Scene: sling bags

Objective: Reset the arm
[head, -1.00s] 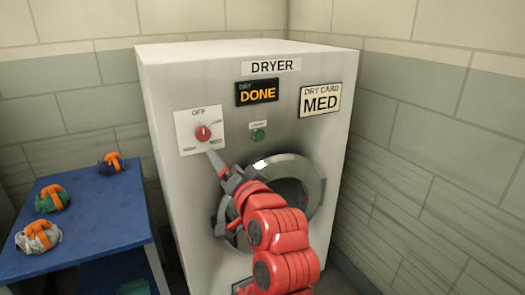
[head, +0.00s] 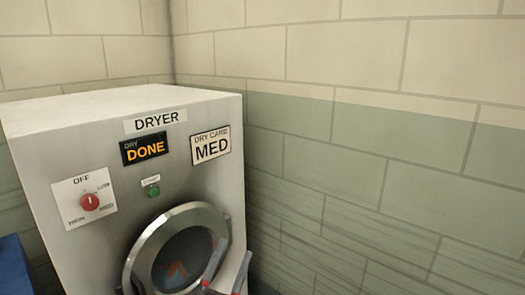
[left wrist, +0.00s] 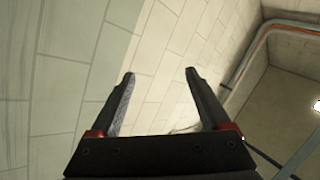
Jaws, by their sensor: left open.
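My left gripper (head: 228,274) shows at the bottom of the head view, in front of the lower right of the dryer's round door. Its two fingers are apart with nothing between them; they also show open and empty in the left wrist view (left wrist: 160,76), facing a tiled wall. The rest of the left arm is below the frame. My right gripper is not in view.
The white dryer (head: 40,130) stands at left with its round door (head: 143,257) shut. Its display (head: 144,149) reads DONE and its card (head: 211,146) reads MED. The red knob (head: 90,202) points up toward OFF. Bare tiled wall (head: 390,170) fills the right.

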